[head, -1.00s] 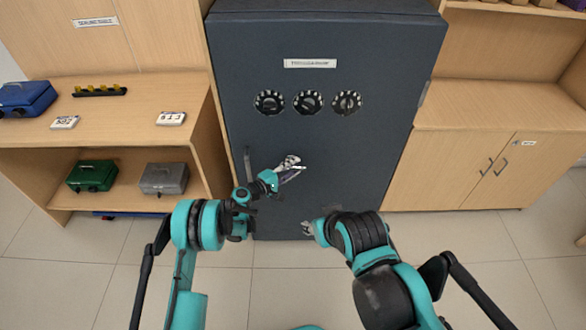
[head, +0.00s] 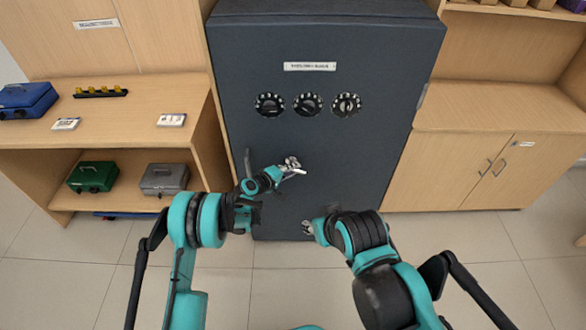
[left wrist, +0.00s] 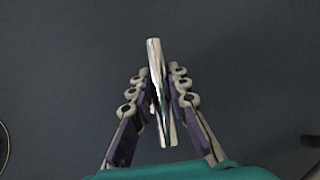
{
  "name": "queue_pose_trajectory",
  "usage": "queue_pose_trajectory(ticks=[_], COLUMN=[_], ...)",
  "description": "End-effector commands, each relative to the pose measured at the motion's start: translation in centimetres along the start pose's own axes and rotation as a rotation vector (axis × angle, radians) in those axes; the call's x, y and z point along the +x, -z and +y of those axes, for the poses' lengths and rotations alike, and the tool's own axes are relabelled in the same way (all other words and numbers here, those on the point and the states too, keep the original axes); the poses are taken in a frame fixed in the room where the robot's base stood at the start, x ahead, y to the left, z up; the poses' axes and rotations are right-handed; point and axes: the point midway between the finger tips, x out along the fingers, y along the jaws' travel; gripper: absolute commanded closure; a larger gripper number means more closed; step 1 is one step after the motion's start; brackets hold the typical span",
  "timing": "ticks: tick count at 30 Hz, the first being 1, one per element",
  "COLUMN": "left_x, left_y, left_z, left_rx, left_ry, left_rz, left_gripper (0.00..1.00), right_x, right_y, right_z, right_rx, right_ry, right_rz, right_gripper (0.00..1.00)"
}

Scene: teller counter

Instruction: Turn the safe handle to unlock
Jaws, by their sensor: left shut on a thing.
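The dark grey safe (head: 350,210) stands upright in the middle of the head view, its door facing me. Its silver handle (head: 294,172) is a bar low on the door. My left gripper (head: 291,163) is at the handle. In the left wrist view the handle (left wrist: 155,60) stands nearly upright between the two fingers of my left gripper (left wrist: 160,98), which are shut on it. My right gripper (head: 307,228) is low in front of the door, apart from the handle; its fingers are too small to read.
Three round dials (head: 308,104) sit in a row above the handle. A wooden shelf with a green box (head: 93,176) and a grey box (head: 164,179) stands left. A wooden cabinet (head: 450,165) stands right. The floor in front is clear.

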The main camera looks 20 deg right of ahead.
Motion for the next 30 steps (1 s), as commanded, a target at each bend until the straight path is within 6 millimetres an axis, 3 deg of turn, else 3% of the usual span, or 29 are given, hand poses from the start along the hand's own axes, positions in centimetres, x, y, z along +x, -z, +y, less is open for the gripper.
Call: queue_pose_trajectory(ticks=[18, 30], left_x=[0.04, -0.04], left_y=[-0.06, 0.10], left_z=[-0.16, -0.33], left_rx=[0.370, 0.476], left_ry=[0.367, 0.475], left_rz=[0.101, 0.133], left_gripper=[1.00, 1.00], right_x=[-0.82, -0.86], right_y=[0.59, 0.62], right_z=[0.00, 0.00], right_rx=[0.000, 0.000], right_ry=[0.000, 0.000], right_rz=[0.000, 0.000], right_gripper=[0.60, 0.60])
